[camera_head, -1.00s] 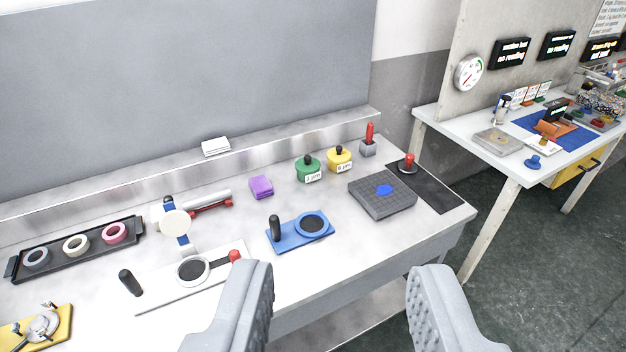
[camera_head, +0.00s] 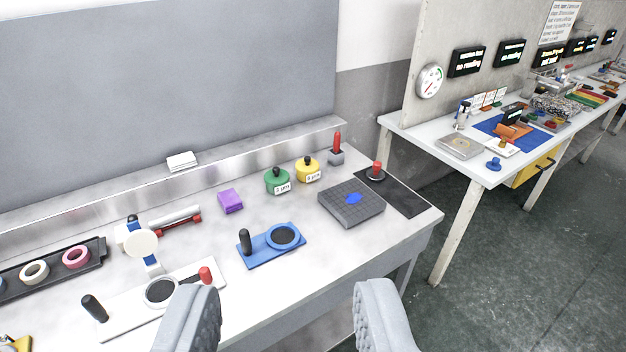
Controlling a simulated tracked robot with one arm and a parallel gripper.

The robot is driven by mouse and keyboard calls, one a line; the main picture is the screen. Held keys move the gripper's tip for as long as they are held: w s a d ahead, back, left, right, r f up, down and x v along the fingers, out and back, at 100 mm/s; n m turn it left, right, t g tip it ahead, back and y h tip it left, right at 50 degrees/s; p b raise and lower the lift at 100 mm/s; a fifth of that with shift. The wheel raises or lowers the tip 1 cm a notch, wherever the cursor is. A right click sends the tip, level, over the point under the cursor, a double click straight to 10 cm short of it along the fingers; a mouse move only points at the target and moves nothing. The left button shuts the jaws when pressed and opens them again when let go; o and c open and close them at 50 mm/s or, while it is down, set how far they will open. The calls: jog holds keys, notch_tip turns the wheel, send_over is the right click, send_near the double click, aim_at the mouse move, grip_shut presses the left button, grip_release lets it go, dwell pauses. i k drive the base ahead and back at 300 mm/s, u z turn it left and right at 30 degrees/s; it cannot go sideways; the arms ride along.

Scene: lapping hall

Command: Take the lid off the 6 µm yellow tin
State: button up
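The yellow tin (camera_head: 308,173) stands upright on the white bench towards the back, with a dark knob on its lid (camera_head: 307,162) and a white label on its front. The label is small; it looks like 6 µm. The lid is on the tin. A green tin (camera_head: 277,184) with a black knob and its own label stands just left of it. My gripper (camera_head: 284,318) is open and empty at the bottom of the view, its two grey fingers wide apart. It is in front of the bench and well short of the tins.
A dark grey grid plate (camera_head: 350,204) with a blue patch lies right of and in front of the tins. A red-handled tool in a grey block (camera_head: 336,150) stands right of the yellow tin. A purple block (camera_head: 230,201) and a blue plate with a ring (camera_head: 271,246) lie nearby.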

aim_at(306, 166)
jog(key=z, duration=0.9)
jog(key=k, duration=1.15)
jog(key=z, duration=0.95)
jog(key=i, duration=1.5)
jog(key=u, duration=0.6)
jog(key=i, duration=1.35)
jog(key=u, duration=0.95)
jog(key=i, duration=1.05)
jog(key=u, duration=1.2)
jog(key=i, duration=0.6)
jog(key=u, duration=0.5)
